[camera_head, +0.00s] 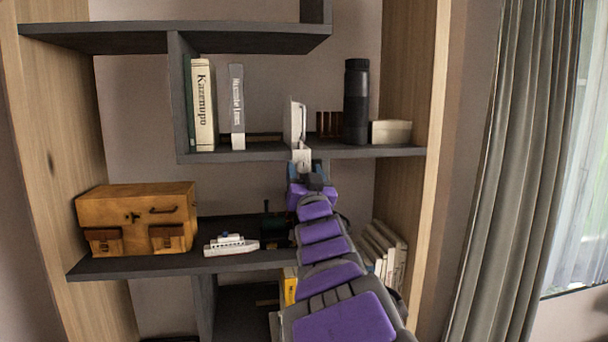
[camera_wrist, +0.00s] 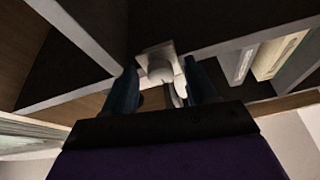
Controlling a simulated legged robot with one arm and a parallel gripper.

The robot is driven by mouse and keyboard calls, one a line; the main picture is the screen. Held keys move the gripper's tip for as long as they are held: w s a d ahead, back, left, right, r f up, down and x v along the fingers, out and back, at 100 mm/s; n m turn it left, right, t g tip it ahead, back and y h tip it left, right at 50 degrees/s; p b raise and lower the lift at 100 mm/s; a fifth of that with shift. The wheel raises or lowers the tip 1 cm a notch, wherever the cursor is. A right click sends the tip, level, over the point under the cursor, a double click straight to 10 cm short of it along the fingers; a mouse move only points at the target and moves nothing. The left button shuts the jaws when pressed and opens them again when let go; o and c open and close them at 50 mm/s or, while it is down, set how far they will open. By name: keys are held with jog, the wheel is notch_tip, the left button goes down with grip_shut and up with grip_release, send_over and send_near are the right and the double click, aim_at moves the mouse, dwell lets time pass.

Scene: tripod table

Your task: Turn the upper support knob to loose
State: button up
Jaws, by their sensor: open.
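A small white fitting with a rounded knob (camera_wrist: 160,68) shows in the wrist view, at the edge of a dark shelf board. In the head view a small white block (camera_head: 302,158) shows at the front edge of the middle shelf, just beyond my gripper; it looks like the same fitting. My gripper (camera_wrist: 161,80) is open, with one blue finger on each side of the knob. I cannot tell whether either finger touches it. In the head view my gripper (camera_head: 307,172) is partly hidden by my purple arm. The knob's setting is not readable.
The dark middle shelf (camera_head: 225,156) holds books (camera_head: 203,105), a white upright panel (camera_head: 297,118), a black cylinder (camera_head: 356,100) and a pale box (camera_head: 391,132). Below are a brown case (camera_head: 137,215), a toy ship (camera_head: 231,245) and leaning books (camera_head: 385,250). A curtain (camera_head: 515,170) hangs right.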

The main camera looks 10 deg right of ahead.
jog(key=c, duration=1)
jog(key=shift+c, duration=0.2)
